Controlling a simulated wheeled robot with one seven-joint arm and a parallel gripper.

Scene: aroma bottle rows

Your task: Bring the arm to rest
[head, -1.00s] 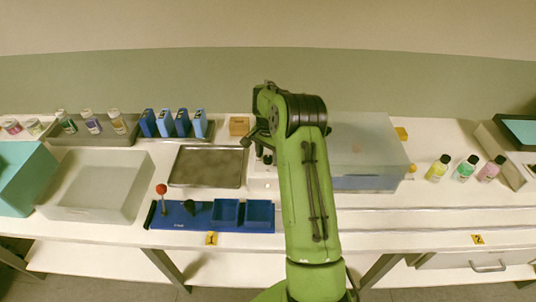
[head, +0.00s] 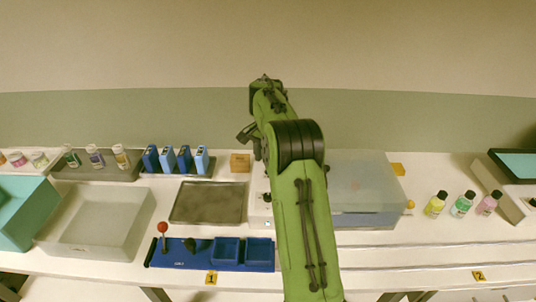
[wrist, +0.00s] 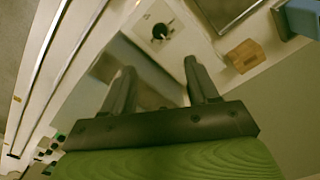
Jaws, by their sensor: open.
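My green arm rises through the middle of the head view, bent at the elbow. My gripper (head: 250,133) hangs at the arm's far end, partly hidden behind the arm. In the wrist view my gripper (wrist: 158,82) has its two dark fingers spread apart with nothing between them. It is in the air above the bench, near the translucent grey-lidded box (head: 362,180) and the white device with a dark knob (wrist: 160,32).
Blue binders (head: 184,160), a wooden block (head: 240,162) and a dark tray (head: 207,203) stand left of the arm. Also left are a blue rack (head: 200,262), a clear bin (head: 100,232) and a teal bin (head: 22,215). Bottles (head: 461,205) stand at right.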

